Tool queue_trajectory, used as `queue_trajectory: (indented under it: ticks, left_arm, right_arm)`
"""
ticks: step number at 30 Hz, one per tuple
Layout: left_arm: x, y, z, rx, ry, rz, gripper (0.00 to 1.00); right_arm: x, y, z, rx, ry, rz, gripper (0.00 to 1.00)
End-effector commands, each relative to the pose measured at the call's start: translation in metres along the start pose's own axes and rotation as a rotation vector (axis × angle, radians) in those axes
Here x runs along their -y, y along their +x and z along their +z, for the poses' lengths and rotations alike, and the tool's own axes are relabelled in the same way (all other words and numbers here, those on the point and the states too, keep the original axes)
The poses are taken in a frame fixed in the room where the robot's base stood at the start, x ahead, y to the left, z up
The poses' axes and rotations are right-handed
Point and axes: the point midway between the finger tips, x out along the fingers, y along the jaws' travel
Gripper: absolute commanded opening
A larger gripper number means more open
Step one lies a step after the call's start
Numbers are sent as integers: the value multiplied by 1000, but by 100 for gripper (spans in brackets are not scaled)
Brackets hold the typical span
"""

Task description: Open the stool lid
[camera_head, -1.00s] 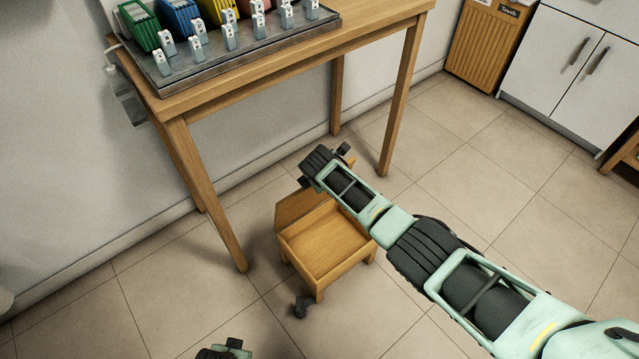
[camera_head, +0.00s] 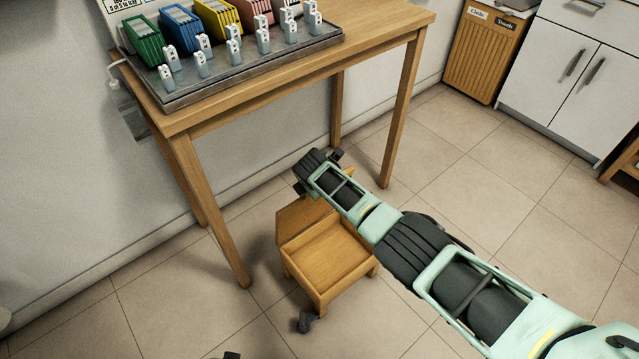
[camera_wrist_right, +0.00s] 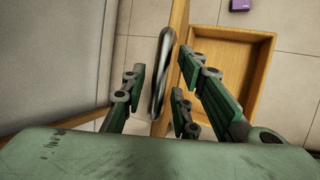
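The small wooden stool (camera_head: 328,255) stands on the floor beside the table, its shallow box uncovered. Its lid (camera_head: 298,216) stands up steeply along the far left side of the box. In the right wrist view the lid (camera_wrist_right: 178,45) shows nearly edge-on beside the open box (camera_wrist_right: 232,75). My right gripper (camera_head: 318,165) is above the stool's far side; its fingertips are unclear in the head view. In the wrist view its fingers (camera_wrist_right: 162,95) are spread either side of the lid's edge and a dark metallic bar (camera_wrist_right: 162,70). Only a dark sliver of my left gripper (camera_head: 230,356) shows at the bottom edge.
A wooden table (camera_head: 290,85) stands behind the stool, with a tray (camera_head: 250,65) of coloured holders on top. A white cabinet (camera_head: 565,75) and wooden bin (camera_head: 487,50) are at the back right.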

Motion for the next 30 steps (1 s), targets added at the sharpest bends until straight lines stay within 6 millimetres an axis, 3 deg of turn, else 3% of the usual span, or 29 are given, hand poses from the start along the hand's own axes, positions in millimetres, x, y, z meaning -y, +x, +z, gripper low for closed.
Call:
queue_trajectory:
  ticks: [14, 22, 30]
  left_arm:
    - [-2, 0, 0, 1, -1, 3, 36]
    - [-1, 0, 0, 0, 0, 2, 36]
    - [-1, 0, 0, 0, 0, 1, 36]
  right_arm:
    - [3, -3, 3, 4, -1, -7, 31]
    - [4, -23, 2, 4, -2, -6, 31]
    - [3, -57, 2, 3, -2, -5, 31]
